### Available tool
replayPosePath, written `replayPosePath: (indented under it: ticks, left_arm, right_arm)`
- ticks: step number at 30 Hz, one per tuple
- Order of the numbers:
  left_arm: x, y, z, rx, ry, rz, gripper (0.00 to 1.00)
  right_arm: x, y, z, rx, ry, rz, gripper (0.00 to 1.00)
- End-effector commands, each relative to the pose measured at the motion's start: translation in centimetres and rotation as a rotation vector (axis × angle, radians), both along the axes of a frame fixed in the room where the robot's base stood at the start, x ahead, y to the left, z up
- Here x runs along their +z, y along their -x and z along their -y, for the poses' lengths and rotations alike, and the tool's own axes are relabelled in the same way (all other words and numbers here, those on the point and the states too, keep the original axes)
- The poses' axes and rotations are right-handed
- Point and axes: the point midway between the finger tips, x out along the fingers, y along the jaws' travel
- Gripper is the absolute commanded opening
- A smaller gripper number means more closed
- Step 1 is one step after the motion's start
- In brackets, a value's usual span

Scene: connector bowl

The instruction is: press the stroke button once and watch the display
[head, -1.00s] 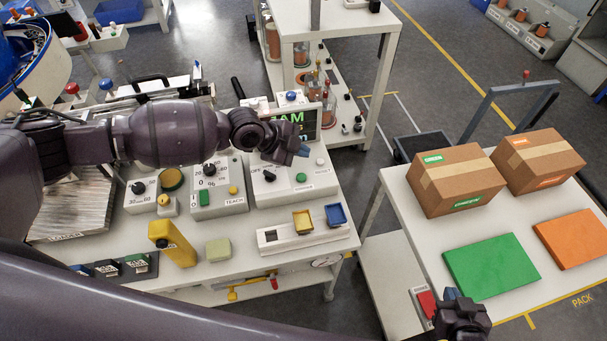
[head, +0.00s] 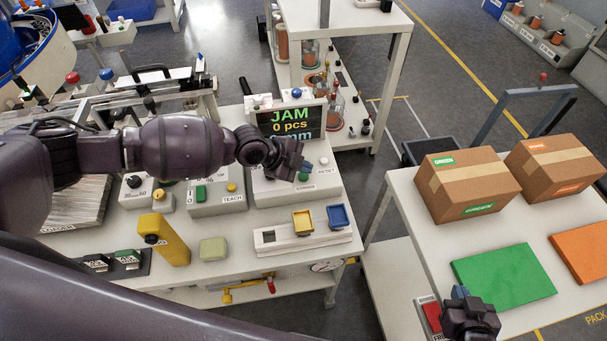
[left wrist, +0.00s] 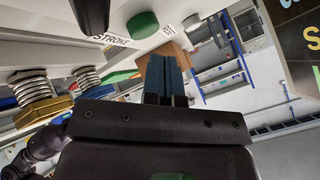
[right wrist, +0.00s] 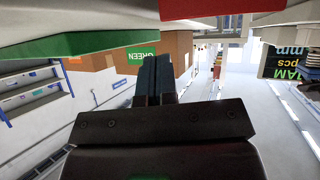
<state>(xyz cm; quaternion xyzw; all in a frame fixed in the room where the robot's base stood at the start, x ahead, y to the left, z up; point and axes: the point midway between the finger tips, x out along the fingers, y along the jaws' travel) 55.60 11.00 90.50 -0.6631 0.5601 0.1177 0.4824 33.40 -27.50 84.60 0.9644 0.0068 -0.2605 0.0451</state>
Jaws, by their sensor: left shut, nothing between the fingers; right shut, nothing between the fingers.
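The green stroke button (head: 303,178) sits on the grey control box in the head view. In the left wrist view the green button (left wrist: 142,25) shows beside a STROKE label. My left gripper (head: 302,166) is shut and empty, close to the button on its far side in the head view; contact cannot be made out. The display (head: 291,121) behind the box reads JAM and 0 pcs, with a lower mm line partly hidden by my left gripper. My right gripper (head: 460,293) is shut and empty near the packing table's front left corner.
A white RESET button (head: 323,161) is close to the stroke button. A yellow bin and a blue bin (head: 338,216) stand on a white holder in front. Cardboard boxes (head: 466,182) and a green mat (head: 503,277) lie on the packing table. A red button (head: 432,316) is beside my right gripper.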

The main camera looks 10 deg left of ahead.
Motion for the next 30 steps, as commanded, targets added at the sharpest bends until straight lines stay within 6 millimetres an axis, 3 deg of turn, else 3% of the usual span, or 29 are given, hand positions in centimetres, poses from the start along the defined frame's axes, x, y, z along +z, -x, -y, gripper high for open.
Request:
replayPosePath:
  ticks: [17,30]
  left_arm:
    - [0.0,0.0,0.0,-0.001,0.0,-0.001,0.0]
    - [0.0,0.0,0.0,-0.001,0.0,-0.001,0.0]
  right_arm:
    - [-1.1,1.2,0.3,-0.007,0.001,-0.031,0.0]
    - [-0.4,0.5,0.2,-0.002,0.003,-0.012,0.0]
